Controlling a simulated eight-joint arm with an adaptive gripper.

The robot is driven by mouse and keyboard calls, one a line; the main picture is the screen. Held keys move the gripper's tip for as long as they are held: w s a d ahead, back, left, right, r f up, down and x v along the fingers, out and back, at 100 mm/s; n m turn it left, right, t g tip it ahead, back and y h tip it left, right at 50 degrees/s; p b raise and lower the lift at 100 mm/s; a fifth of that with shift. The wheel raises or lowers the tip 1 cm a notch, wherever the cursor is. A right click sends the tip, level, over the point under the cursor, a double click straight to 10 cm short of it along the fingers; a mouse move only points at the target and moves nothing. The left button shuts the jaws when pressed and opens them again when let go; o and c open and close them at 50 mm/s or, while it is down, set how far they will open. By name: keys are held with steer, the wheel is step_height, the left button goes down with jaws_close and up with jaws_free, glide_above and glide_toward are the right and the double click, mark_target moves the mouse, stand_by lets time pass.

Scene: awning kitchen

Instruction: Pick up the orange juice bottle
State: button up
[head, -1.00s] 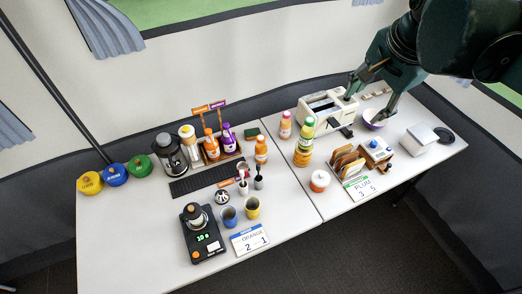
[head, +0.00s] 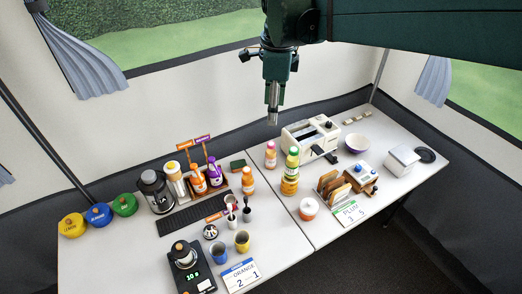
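Several bottles could fit the name; their labels are too small to read. Another orange bottle with an orange cap (head: 248,181) stands upright right of the crate. My gripper (head: 273,118) hangs above and behind the table, pointing down, apart from every bottle. Its fingers overlap in this view, so their opening is hidden. No held object shows.
A white toaster (head: 311,136), a bowl (head: 357,144) and a toast rack (head: 332,188) crowd the right table. Cups (head: 242,241), a black scale (head: 190,268) and a dark mat (head: 195,217) occupy the left table.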

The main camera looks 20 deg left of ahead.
mark_target(247, 169)
steer(key=a+f+m+g, duration=0.1)
steer(key=a+f+m, duration=0.2)
steer(key=a, duration=0.7)
steer(key=shift+h, duration=0.3)
steer(key=f, duration=2.7)
steer(key=shift+w+f, duration=0.3)
steer(key=shift+f, duration=0.35)
steer(key=shift+f, duration=0.1)
steer(key=shift+f, duration=1.15)
steer(key=shift+f, duration=0.1)
steer(key=shift+f+b, duration=0.4)
steer(key=shift+f, duration=2.15)
